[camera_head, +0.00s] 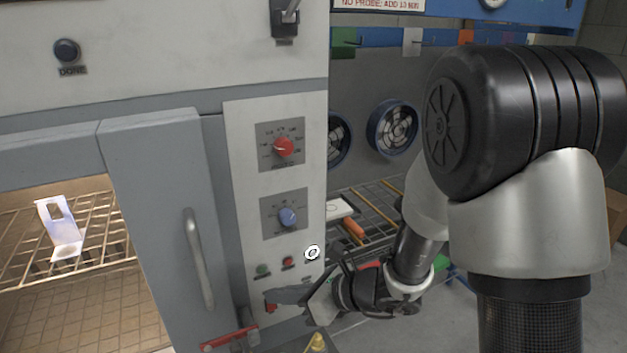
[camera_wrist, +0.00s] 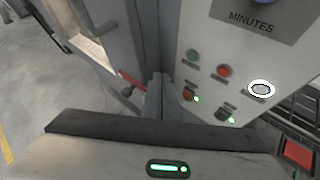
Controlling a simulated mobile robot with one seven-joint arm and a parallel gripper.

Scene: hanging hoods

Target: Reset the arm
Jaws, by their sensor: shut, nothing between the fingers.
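My arm reaches down from the right in the head view. My gripper (camera_head: 272,298) is at its end, in front of the lower part of the oven's control panel (camera_head: 243,180). In the wrist view the gripper's fingers (camera_wrist: 160,98) are shut together and empty. They point toward the panel's lower edge, near a red rocker switch (camera_wrist: 189,94) with a green light beside it. I cannot tell whether the fingertips touch the panel.
The panel carries a red dial (camera_head: 283,147), a blue dial (camera_head: 288,217), green and red buttons and a white-ringed button (camera_head: 312,253). The oven door (camera_head: 165,220) stands open at left; a bent piece (camera_head: 62,228) sits on the rack. Fans (camera_head: 393,128) line the back wall.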

